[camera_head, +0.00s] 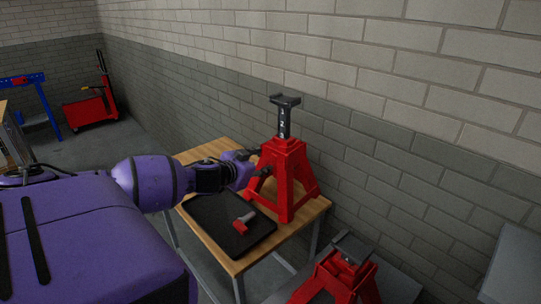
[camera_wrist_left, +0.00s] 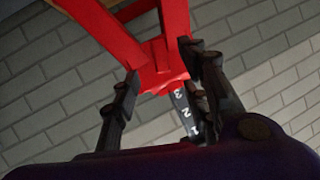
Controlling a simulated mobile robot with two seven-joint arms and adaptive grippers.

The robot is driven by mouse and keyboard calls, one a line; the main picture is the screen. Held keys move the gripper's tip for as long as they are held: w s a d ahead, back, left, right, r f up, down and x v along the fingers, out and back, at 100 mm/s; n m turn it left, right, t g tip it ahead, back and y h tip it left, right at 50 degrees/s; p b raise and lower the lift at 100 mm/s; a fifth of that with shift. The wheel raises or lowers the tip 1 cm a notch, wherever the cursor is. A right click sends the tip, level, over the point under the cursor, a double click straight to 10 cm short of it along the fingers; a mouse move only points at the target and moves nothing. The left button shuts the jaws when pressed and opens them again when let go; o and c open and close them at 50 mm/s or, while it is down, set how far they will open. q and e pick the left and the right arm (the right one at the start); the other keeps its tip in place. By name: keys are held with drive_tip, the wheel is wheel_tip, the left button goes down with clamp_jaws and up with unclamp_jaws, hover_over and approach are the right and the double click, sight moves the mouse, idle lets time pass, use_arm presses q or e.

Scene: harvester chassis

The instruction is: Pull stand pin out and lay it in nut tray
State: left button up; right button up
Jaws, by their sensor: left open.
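The red jack stand (camera_head: 285,180), with a numbered black post (camera_head: 284,120), stands upright on a wooden table. My left gripper (camera_head: 260,163) is open at the stand's left side, close to its upper body. In the left wrist view, the stand's red legs (camera_wrist_left: 172,30) and black post (camera_wrist_left: 181,108) show beyond and between the spread fingers (camera_wrist_left: 160,62). No stand pin can be made out in the stand. A black tray (camera_head: 210,214) lies on the table, left of the stand. A small red and grey piece (camera_head: 243,223) lies in it; I cannot tell whether it is the pin. My right gripper is out of view.
The wooden table (camera_head: 300,221) stands near a grey brick wall (camera_head: 390,150). A second red stand (camera_head: 340,278) is low at the front right. A red trolley (camera_head: 90,112) and a blue frame (camera_head: 48,108) are far off at the left, with open floor between.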

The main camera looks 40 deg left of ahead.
sight(273, 160)
use_arm(q)
drive_tip(key=b+x, duration=0.1)
drive_tip(key=x, duration=0.2)
drive_tip(key=shift+w+f, duration=0.1)
drive_tip(key=shift+w, duration=0.25)
drive_tip(key=x, duration=0.2)
drive_tip(key=shift+w+a+f+b, duration=0.1)
drive_tip(key=shift+w+f+b, duration=0.05)
drive_tip(key=shift+w+b, duration=0.15)
drive_tip(key=shift+w+a+f, duration=0.1)
drive_tip(key=shift+w+f, duration=0.1)
drive_tip(key=shift+w, duration=0.4)
drive_tip(key=shift+w+a, duration=0.1)
drive_tip(key=shift+w, duration=0.1)
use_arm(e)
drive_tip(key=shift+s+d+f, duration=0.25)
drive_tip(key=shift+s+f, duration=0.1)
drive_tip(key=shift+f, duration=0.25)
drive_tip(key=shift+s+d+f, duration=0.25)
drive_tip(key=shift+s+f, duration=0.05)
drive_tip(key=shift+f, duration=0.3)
use_arm(q)
drive_tip(key=shift+c, duration=0.3)
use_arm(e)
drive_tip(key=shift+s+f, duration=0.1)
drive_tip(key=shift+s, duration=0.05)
